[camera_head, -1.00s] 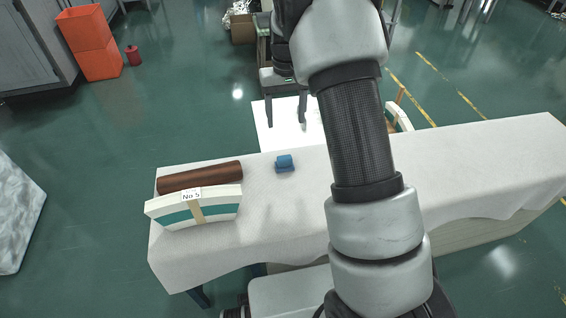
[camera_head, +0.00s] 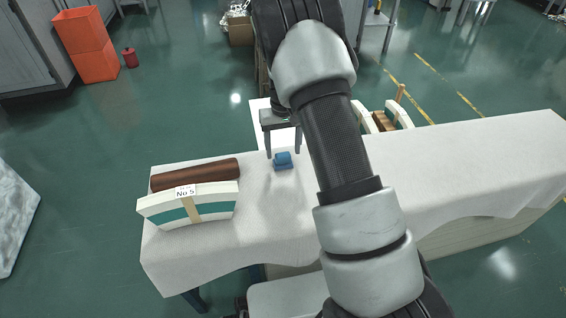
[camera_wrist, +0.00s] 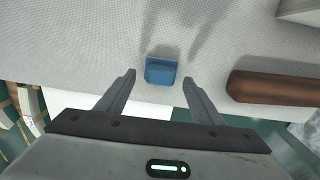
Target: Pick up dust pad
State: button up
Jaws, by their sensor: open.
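The dust pad looks like a small blue block (camera_head: 283,160) on the white-covered table (camera_head: 460,170), near its far edge. In the wrist view the blue pad (camera_wrist: 161,72) lies ahead of the fingertips, roughly centred between them. My gripper (camera_head: 283,155) is open and empty, with its fingers pointing down above the pad in the head view. In the wrist view my gripper's two fingers (camera_wrist: 159,78) are spread wider than the pad. I see no contact with it.
A brown roll (camera_head: 195,174) and a curved white and green piece labelled No 5 (camera_head: 160,214) lie at the table's left end. Another curved piece (camera_head: 402,115) stands beyond the far edge. The cloth around the pad is clear.

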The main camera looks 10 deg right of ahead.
aim_at(283, 154)
notch_tip(283, 154, down, 3)
jog(key=c, duration=1.2)
jog(key=shift+o, duration=0.2)
jog(key=shift+r, duration=0.1)
notch_tip(283, 154, up, 10)
jog(key=shift+f+p, duration=0.1)
jog(key=shift+p, duration=1.05)
